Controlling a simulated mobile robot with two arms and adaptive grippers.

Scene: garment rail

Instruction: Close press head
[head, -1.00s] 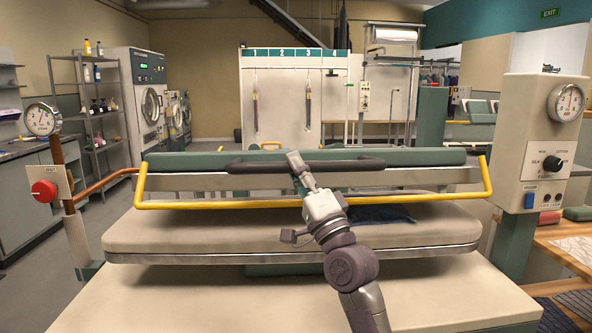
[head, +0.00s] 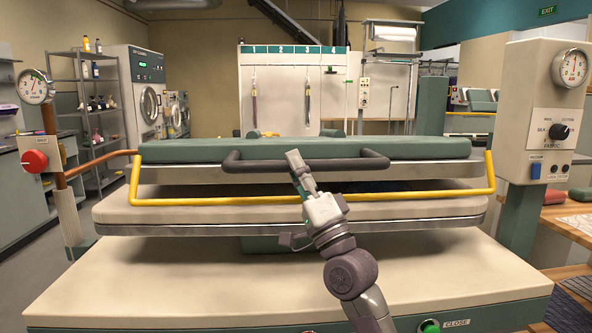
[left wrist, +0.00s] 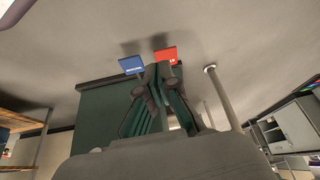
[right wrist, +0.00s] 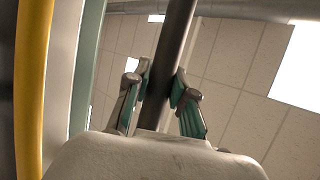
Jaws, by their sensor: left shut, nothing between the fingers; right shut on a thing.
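The press head (head: 400,150) has a green top and a metal edge. It is above the padded lower board (head: 250,208), with a dark gap between them. A dark handle bar (head: 245,162) runs along the head's front. My right gripper (head: 297,162) is shut on this handle; the bar (right wrist: 172,60) also passes between its fingers in the right wrist view. A yellow guard bar (head: 230,201) crosses in front of the gap. My left gripper (left wrist: 158,82) is shut and empty in the left wrist view, and is not seen in the head view.
A control post with a gauge and dial (head: 545,110) stands at the right. A gauge post with a red button (head: 34,161) stands at the left. A green CLOSE button (head: 429,327) is on the press front. Shelves and washers stand behind.

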